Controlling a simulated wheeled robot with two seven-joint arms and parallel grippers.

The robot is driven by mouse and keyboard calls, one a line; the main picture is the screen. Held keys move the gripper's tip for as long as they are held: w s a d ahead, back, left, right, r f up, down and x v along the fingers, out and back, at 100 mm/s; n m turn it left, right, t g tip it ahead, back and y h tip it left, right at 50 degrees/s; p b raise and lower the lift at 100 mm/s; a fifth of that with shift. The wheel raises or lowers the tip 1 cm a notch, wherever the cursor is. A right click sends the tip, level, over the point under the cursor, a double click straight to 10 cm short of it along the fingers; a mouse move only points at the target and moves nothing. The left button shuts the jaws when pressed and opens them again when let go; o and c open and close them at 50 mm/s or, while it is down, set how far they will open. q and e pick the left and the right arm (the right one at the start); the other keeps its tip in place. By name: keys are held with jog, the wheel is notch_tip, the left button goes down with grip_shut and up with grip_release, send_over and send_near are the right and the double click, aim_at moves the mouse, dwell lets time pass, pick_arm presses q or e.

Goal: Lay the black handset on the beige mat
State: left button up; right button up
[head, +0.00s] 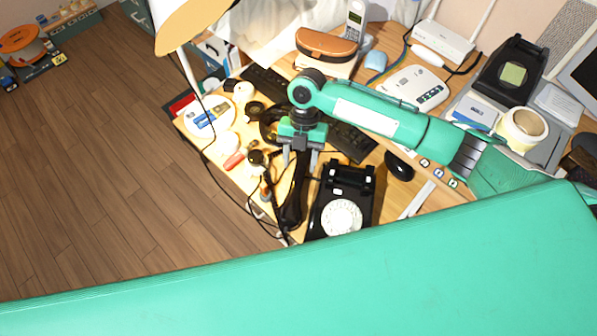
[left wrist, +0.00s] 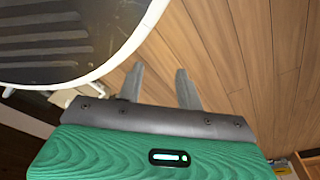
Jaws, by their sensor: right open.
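A black dial phone (head: 343,202) with a white dial sits near the desk's front edge in the head view, its cradle empty. The black handset (head: 292,205) appears to lie lengthwise just left of the phone, among dark cords. My right gripper (head: 300,160) points down over the handset's far end, fingers apart; whether it touches the handset I cannot tell. I cannot make out the beige mat. My left gripper (left wrist: 160,87) shows in the left wrist view only, open and empty above wooden floor.
A black mouse (head: 399,165) is right of the phone, and a dark keyboard (head: 352,142) lies behind it. A white round object (head: 207,117) and small items crowd the desk's left part. A lamp (head: 190,22) stands at the back left. My green body covers the front.

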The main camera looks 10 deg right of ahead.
pick_arm(q)
jog(key=shift+w+d+r, duration=0.15)
jog(key=shift+w+r, duration=0.35)
jog(key=shift+w, duration=0.05)
pick_arm(e)
jog(key=v, duration=0.6)
jog(key=shift+r, duration=0.25)
jog(key=shift+w, duration=0.1)
